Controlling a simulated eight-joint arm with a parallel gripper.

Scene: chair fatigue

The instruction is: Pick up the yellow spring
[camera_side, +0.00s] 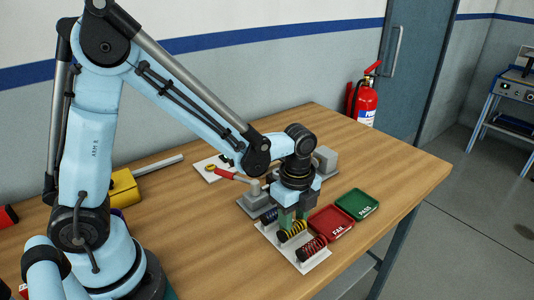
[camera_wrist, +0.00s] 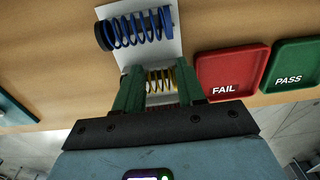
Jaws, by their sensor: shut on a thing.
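The yellow spring (camera_side: 292,231) lies on a white plate (camera_side: 312,260) in the side view, between a blue spring and a red spring. In the wrist view the yellow spring (camera_wrist: 160,80) shows between the two green fingers. My gripper (camera_side: 291,221) points down over the white plate, and in the wrist view my gripper (camera_wrist: 159,82) is shut on the yellow spring. Part of the spring is hidden by the fingers and the gripper body. I cannot tell whether it is clear of the plate.
The blue spring (camera_wrist: 135,28) and red spring (camera_side: 311,248) lie close on either side. The red FAIL tray (camera_side: 331,215) and green PASS tray (camera_side: 357,203) sit to the right. The table's right end is clear.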

